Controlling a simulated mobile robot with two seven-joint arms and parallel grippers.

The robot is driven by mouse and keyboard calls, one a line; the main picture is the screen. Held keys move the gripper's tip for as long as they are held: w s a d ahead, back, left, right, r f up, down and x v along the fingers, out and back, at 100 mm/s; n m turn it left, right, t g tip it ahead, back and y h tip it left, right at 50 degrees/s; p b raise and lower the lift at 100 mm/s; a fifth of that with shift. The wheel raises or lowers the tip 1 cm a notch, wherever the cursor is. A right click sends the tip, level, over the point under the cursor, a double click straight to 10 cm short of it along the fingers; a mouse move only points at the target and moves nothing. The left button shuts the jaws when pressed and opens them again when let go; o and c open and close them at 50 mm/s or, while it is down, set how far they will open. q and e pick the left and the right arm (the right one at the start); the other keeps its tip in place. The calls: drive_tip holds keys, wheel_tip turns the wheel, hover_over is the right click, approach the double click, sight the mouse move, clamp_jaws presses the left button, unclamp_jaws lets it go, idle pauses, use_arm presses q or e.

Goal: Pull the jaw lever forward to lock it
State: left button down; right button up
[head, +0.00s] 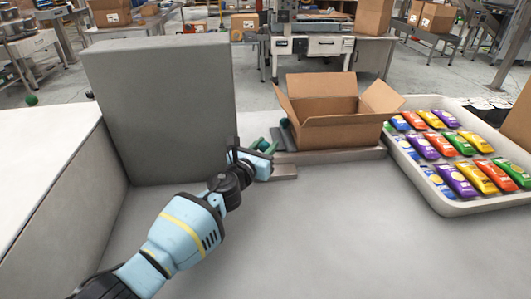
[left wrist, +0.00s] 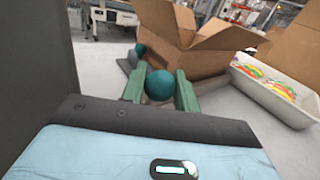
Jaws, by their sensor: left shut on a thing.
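My left gripper (head: 265,147) is stretched out over the grey worktop, just left of the cardboard box. In the left wrist view its green fingers are shut on a round teal knob (left wrist: 159,85), which I take to be the jaw lever's knob. The lever's shaft is hidden by the gripper. A second teal ball (head: 284,122) sits behind, close to the box's left side; it also shows in the left wrist view (left wrist: 140,49). A low grey metal base (head: 330,156) runs beneath the box. My right gripper is out of view.
The open cardboard box (head: 325,124) stands on the base. A white tray (head: 457,208) of colourful packets lies to the right. A tall grey block (head: 160,110) stands close on the left. The worktop in front is clear.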

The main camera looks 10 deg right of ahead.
use_arm(q)
drive_tip(key=shift+w+a+r, duration=0.1)
drive_tip(key=shift+w+a, duration=0.05)
drive_tip(key=shift+w, duration=0.3)
drive_tip(key=shift+w+b, duration=0.2)
drive_tip(key=shift+b, duration=0.1)
drive_tip(key=shift+w+a, duration=0.1)
drive_tip(key=c, duration=1.1)
unclamp_jaws()
